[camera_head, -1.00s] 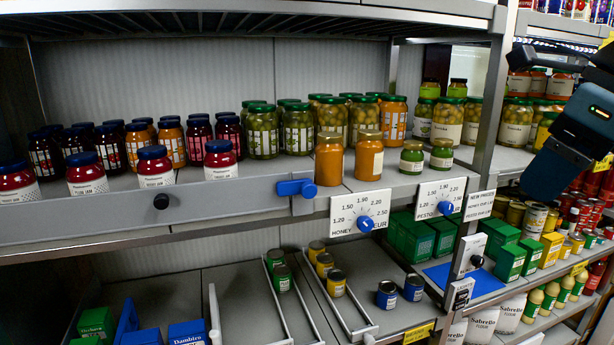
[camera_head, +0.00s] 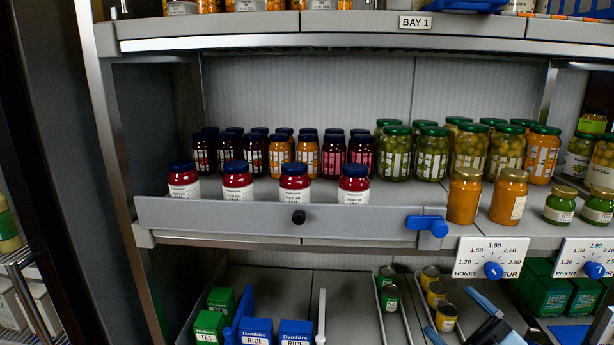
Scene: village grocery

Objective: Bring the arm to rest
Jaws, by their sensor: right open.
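My right gripper (camera_head: 449,310) is at the bottom right of the head view, in front of the lower shelf. Its two blue fingers are spread apart, with nothing seen held between them. Small yellow cans (camera_head: 437,293) show behind and between the fingers; I cannot tell how near they are. Most of the right arm is outside the frame. My left gripper is not in view.
Red jam jars (camera_head: 294,182) stand behind a grey front rail (camera_head: 230,216) with a blue latch (camera_head: 428,224). Two orange jars (camera_head: 508,196) stand right of it, above the honey price dial (camera_head: 492,258). Green tea boxes (camera_head: 212,328) and blue rice boxes (camera_head: 256,331) sit below.

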